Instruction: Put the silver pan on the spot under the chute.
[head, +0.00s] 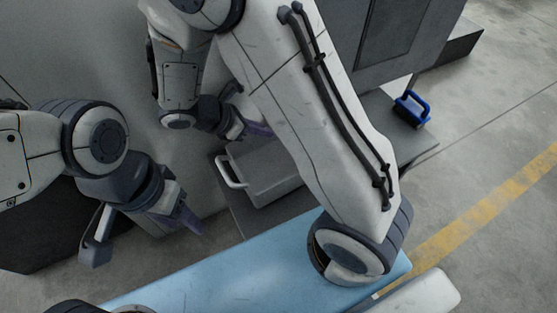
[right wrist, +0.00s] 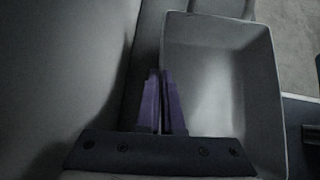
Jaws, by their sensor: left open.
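The silver pan (head: 270,172) is a grey open box with a pale handle at its left end. In the head view it sits over a dark grey platform (head: 245,222), partly hidden by my right arm. The right wrist view looks into the pan (right wrist: 215,100). My right gripper (head: 262,131) is at the pan's far side; its purple fingers (right wrist: 163,88) are close together around the pan's side wall. My left gripper (head: 195,222) is open and empty, left of the pan. I cannot make out the spot; a grey housing (head: 420,25) stands at upper right.
A light-blue surface (head: 250,270) crosses the front. A large grey rounded body (head: 80,50) rises at the left. Open concrete floor with a yellow line (head: 480,215) lies to the right.

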